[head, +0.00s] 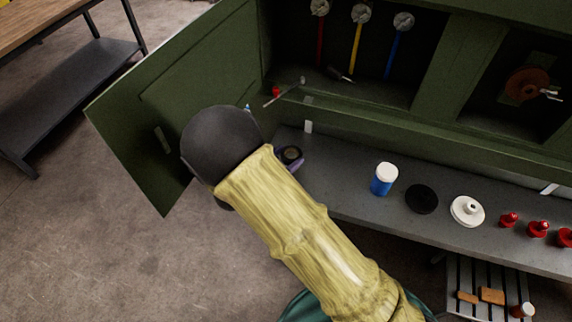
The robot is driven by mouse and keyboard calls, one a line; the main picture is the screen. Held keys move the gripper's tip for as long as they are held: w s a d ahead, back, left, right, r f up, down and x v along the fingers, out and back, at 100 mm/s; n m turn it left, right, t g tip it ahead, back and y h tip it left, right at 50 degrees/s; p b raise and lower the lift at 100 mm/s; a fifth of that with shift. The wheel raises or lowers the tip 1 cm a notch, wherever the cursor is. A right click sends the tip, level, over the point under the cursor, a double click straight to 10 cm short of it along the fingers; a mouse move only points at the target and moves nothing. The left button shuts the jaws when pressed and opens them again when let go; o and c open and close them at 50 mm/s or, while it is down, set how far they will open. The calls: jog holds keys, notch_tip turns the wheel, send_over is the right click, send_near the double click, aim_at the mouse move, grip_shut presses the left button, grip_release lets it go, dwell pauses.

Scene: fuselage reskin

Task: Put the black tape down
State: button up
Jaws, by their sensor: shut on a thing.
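The black tape (290,154) is a small dark roll with a paler core, over the left end of the grey shelf (342,160). A purple piece shows right beside and under it; I cannot tell what it belongs to. My gripper (274,151) is at the tape, just beyond the big dark round end of my arm, which hides most of it. It is shut on the black tape, though its fingers are not clearly seen. I cannot tell whether the roll touches the shelf.
Right along the shelf stand a blue bottle with white cap (384,179), a black disc (421,199), a white disc (467,210) and several red pieces (538,229). A green cabinet door (165,110) hangs open at left. Bare shelf lies between tape and bottle.

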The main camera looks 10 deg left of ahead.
jog(key=shift+f+p, duration=0.3)
jog(key=shift+f, duration=1.55)
jog(key=shift+f, duration=0.15)
jog(key=o, duration=1)
jog(key=shift+r, duration=0.2)
jog(key=b+v, duration=0.2)
jog(key=v, duration=1)
